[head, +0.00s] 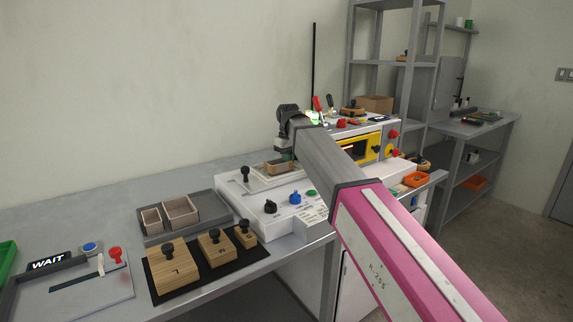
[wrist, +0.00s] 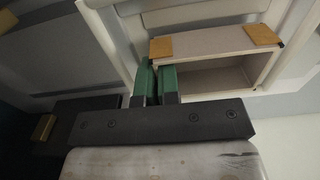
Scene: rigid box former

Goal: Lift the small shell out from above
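The small shell (wrist: 205,44) is an open, pale pinkish-beige box with tan corner pieces, in the upper right of the wrist view. In the head view, a small open box (head: 277,167) sits in the white machine under my gripper (head: 284,154). My gripper's two green fingers (wrist: 156,82) point down at the shell's left end in the wrist view. They are close together with a narrow gap. The shell's end wall seems to lie at that gap, but the contact is hidden, so I cannot tell whether they grip it.
A grey tray (head: 204,229) with two open boxes (head: 151,220) (head: 180,211) stands left of the machine. Wooden blocks with black knobs (head: 172,268) lie on a black mat in front. Knobs (head: 295,197) line the machine's front. A yellow-framed unit (head: 374,147) stands to the right.

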